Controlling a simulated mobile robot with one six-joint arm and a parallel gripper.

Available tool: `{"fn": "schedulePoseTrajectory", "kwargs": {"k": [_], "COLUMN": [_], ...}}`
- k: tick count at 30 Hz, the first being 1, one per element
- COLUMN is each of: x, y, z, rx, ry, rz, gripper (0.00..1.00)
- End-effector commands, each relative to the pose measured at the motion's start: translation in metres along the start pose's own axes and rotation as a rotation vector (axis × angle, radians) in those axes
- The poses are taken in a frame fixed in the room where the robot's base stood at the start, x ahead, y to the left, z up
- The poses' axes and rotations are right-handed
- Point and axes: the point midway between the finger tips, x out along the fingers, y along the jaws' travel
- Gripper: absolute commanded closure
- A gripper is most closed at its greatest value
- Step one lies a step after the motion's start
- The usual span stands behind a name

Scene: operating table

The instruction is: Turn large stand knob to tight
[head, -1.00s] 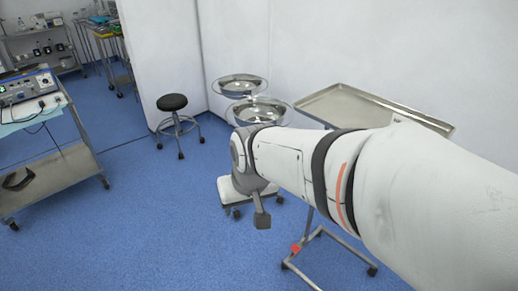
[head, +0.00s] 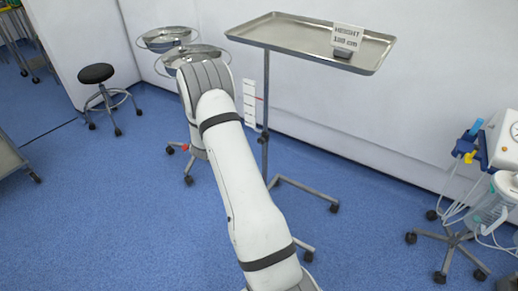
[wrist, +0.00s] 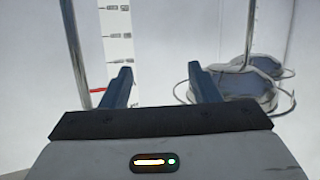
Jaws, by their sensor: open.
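The large stand has a steel tray (head: 310,40) on a grey post (head: 266,115), with a white scale strip (head: 250,102) and a small red pointer beside it. A small dark fitting (head: 263,137) low on the post may be the knob; its setting cannot be read. My arm reaches up left of the post, and my gripper is hidden behind it in the head view. In the wrist view my gripper (wrist: 160,72) is open and empty. The scale (wrist: 117,40) and red pointer (wrist: 97,90) show beyond its left finger. No knob is clear there.
A card (head: 347,37) on the tray reads HEIGHT 130 cm. Two steel basins (head: 166,39) stand behind my arm. A black stool (head: 97,74) is at left, a wheeled medical device (head: 480,190) at right. Blue floor is open in front.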

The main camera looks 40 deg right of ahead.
Motion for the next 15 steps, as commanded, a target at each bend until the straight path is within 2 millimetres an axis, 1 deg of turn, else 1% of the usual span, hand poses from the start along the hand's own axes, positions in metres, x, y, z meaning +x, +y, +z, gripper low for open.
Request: {"fn": "schedulePoseTrajectory", "kwargs": {"k": [1, 3, 6, 10, 12, 15], "x": [0.018, 0.033, 0.046, 0.051, 0.052, 0.054], "y": [0.015, 0.035, 0.062, 0.085, 0.093, 0.1], "z": [0.036, 0.064, 0.099, 0.129, 0.138, 0.143], "rx": [-0.014, -0.033, -0.065, -0.104, -0.116, -0.126], "ry": [0.03, 0.085, 0.15, 0.207, 0.226, 0.24], "rz": [0.064, 0.152, 0.261, 0.36, 0.393, 0.417], "gripper": [0.45, 0.45, 0.45, 0.45, 0.45, 0.45]}}
